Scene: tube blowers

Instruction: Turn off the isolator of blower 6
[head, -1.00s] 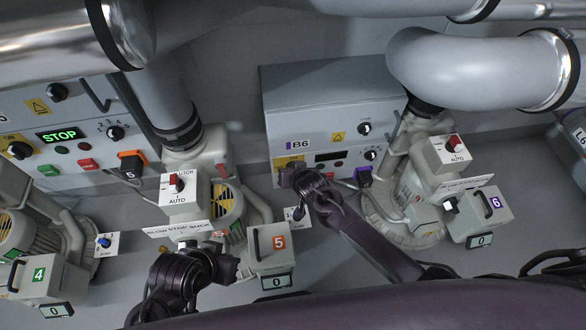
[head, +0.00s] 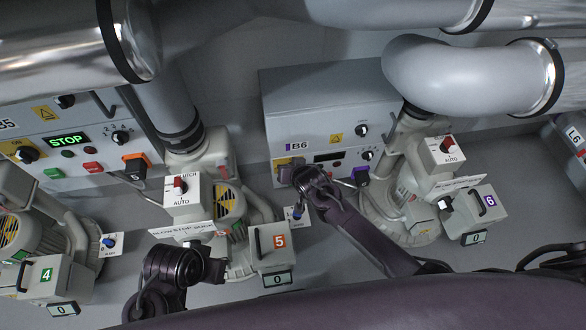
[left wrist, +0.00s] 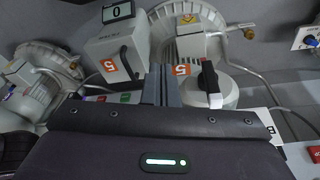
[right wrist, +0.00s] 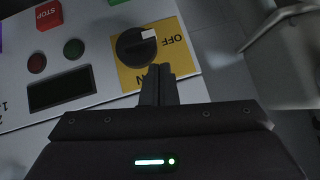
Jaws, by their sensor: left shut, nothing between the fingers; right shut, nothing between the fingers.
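Panel B6 (head: 330,105) is at the centre of the head view. Its yellow isolator plate (head: 281,162) is at the panel's lower left, partly hidden by my right arm. In the right wrist view the isolator's black round knob (right wrist: 132,50) sits on the yellow plate, with OFF to its right and ON below it. The knob's white mark (right wrist: 149,34) lies on the OFF side. My right gripper (right wrist: 158,72) is shut and empty, its tips near the ON label; contact cannot be told. My left gripper (left wrist: 160,72) is shut and empty near blower 5.
B6's display (right wrist: 62,90) is dark. A red STOP button (right wrist: 48,15) is beside it. Blower 6's box (head: 478,215) stands right of my right arm, and blower 5's box (head: 268,245) lies between my arms. Large pipes (head: 465,72) hang above.

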